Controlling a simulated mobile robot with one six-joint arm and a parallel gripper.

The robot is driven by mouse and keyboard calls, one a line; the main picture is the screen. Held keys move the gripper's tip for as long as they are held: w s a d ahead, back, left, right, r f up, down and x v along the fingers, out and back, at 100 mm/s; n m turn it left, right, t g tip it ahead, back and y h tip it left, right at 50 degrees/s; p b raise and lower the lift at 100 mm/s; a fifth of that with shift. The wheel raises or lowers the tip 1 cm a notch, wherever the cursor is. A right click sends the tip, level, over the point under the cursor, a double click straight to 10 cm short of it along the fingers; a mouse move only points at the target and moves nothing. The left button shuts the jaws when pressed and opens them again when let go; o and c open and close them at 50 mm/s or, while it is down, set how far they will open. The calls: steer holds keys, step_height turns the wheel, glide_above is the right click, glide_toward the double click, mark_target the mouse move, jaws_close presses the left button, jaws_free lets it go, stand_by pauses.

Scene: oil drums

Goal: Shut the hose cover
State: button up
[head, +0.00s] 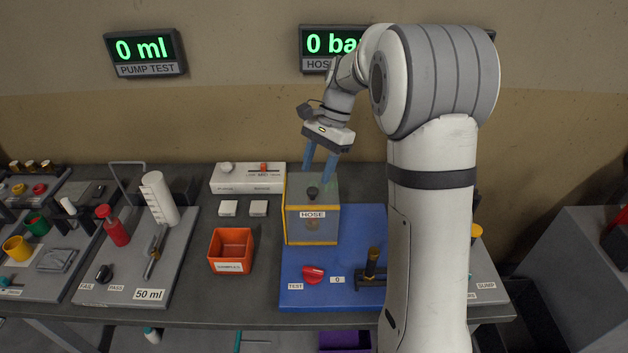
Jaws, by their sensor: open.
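The hose cover (330,233) is a see-through box with yellow edges and a HOSE label on its front. It stands at the back left of a blue board. A dark knob-like part (312,193) shows at its upper middle; I cannot tell whether it is on the cover or inside. A round tan part shows faintly through the front. I cannot clearly tell whether the cover is open or shut. My gripper (318,172) is open and empty, its blue fingers pointing down over the back of the cover. Touching or apart is unclear.
An orange bin (231,250) stands left of the cover, with a white switch box (247,179) behind. A red handle (313,274) and a dark rack (371,276) are on the blue board (330,298). My arm hides the board's right side. A display reads 0 ml (145,51).

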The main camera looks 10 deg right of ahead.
steer(key=v, duration=0.3)
steer(key=shift+r, duration=0.25)
steer(key=s+d+n+t+h, duration=0.1)
steer(key=s+n, duration=0.4)
steer(key=s, duration=0.7)
steer(key=s+d+n+t+h, duration=0.1)
steer(key=s+n+t, duration=0.4)
steer(key=s, duration=0.8)
steer(key=shift+s+d+n+h, duration=0.2)
steer(key=shift+d+n+h, duration=0.15)
steer(key=shift+h, duration=0.55)
